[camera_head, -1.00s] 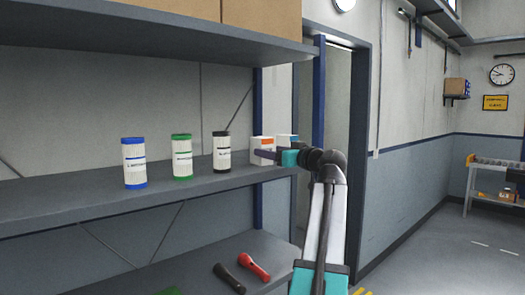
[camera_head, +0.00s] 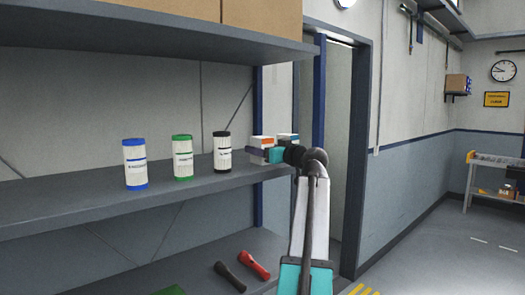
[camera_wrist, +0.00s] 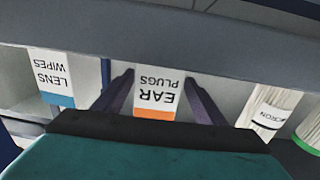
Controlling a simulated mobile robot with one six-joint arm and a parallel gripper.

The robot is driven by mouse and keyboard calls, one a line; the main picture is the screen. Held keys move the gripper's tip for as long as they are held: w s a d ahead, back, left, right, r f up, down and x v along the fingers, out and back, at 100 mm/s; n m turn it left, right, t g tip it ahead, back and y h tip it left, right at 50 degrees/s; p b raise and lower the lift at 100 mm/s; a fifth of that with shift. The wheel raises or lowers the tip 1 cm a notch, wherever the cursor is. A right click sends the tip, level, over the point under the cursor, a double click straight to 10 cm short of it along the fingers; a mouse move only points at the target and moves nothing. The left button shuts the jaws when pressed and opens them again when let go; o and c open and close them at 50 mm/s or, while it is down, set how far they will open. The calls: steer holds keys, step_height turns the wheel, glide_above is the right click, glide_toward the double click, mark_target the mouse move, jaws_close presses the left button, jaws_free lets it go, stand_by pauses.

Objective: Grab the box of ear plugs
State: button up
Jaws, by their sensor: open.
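The box of ear plugs is white with an orange band; in the wrist view the ear plugs box (camera_wrist: 157,95) stands upside down in the picture, between the two fingers. In the head view the ear plugs box (camera_head: 262,141) stands on the middle shelf, partly hidden by my gripper. My gripper (camera_head: 256,153) is at the box's front, and in the wrist view my gripper (camera_wrist: 158,92) is open with one finger on each side of it. I cannot tell whether the fingers touch it.
A lens wipes box (camera_wrist: 50,77) with a blue band is beside it. On the same shelf (camera_head: 90,199) stand a black-capped canister (camera_head: 222,153), a green-capped canister (camera_head: 182,158) and a blue-capped canister (camera_head: 134,164). An upper shelf (camera_head: 150,32) with cardboard boxes overhangs them.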

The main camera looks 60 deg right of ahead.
mark_target(256, 137)
steer(key=shift+p+x, duration=0.9)
steer(key=shift+x, duration=1.35)
steer(key=shift+d+r, duration=0.1)
steer(key=shift+d, duration=0.1)
steer(key=shift+s, duration=0.1)
steer(key=c, duration=1.2)
steer(key=shift+r, duration=0.1)
steer(key=shift+r+b, duration=0.9)
steer(key=shift+r, duration=0.75)
steer(key=b+v, duration=0.1)
steer(key=v, duration=0.4)
steer(key=d+r+b+v, duration=0.1)
steer(key=v, duration=0.4)
steer(key=s+d+b+v, duration=0.1)
steer(key=b+v, duration=0.1)
steer(key=v, duration=0.4)
steer(key=shift+w+d+r, duration=0.1)
steer(key=shift+d+r, duration=0.1)
steer(key=shift+r, duration=0.05)
